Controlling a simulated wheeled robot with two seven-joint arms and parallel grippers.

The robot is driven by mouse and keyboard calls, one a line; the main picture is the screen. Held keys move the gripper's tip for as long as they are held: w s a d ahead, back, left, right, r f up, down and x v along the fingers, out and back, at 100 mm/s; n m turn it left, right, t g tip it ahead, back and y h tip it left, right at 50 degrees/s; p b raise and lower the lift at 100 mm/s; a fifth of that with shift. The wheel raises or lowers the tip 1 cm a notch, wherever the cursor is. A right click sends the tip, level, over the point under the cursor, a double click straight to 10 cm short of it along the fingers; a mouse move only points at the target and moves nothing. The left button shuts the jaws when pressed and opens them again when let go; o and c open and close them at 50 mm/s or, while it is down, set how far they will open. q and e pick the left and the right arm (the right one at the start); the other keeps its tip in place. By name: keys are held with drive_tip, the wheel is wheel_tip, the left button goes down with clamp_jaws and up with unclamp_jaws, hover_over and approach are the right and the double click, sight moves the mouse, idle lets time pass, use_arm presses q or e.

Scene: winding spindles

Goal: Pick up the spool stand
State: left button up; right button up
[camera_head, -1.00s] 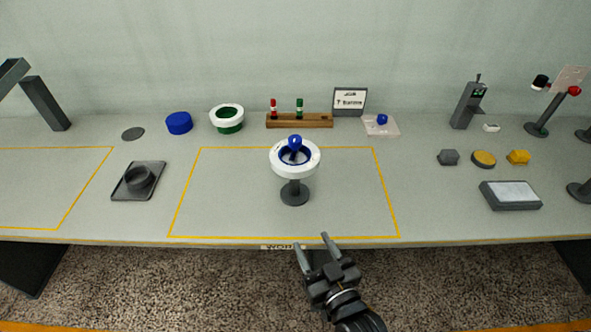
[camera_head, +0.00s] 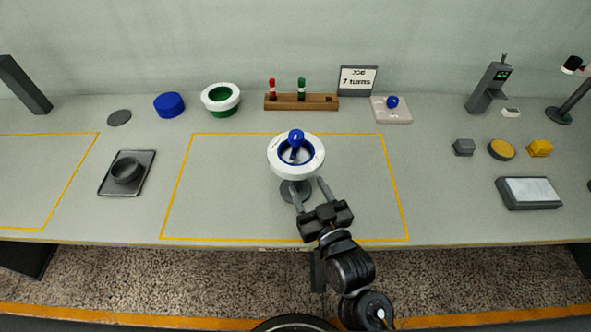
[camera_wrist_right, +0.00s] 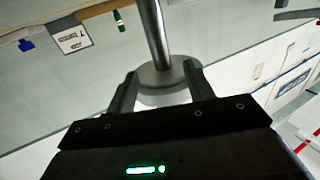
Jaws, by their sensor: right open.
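The spool stand (camera_head: 292,197) stands upright inside the middle yellow-outlined area, with a dark round base and a short post. A white ring with a blue inside (camera_head: 283,168) and a blue knob (camera_head: 296,137) sit on top of it. My right gripper (camera_head: 310,187) is open and empty, low at the near side of the stand. The ring hides much of the post in the head view.
A wooden rack (camera_head: 318,103) with red and green pegs, a sign (camera_head: 357,81) reading "7 turns" and a green-and-white spool (camera_head: 221,98) stand behind. A dark tray (camera_head: 107,186) lies left, a grey box (camera_head: 529,193) right. The outlined area around the stand is clear.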

drive_tip(key=p+x, duration=0.1)
drive_tip(key=x, duration=0.2)
drive_tip(key=p+x, duration=0.1)
drive_tip(key=x, duration=0.2)
drive_tip(key=shift+w+a+r, duration=0.15)
drive_tip(key=shift+w+r, duration=0.05)
drive_tip(key=shift+w, duration=0.1)
drive_tip(key=shift+c, duration=0.6)
clamp_jaws()
use_arm(q)
drive_tip(key=shift+w+r, duration=0.7)
drive_tip(key=shift+r, duration=0.3)
use_arm(e)
drive_tip(key=shift+r, duration=0.1)
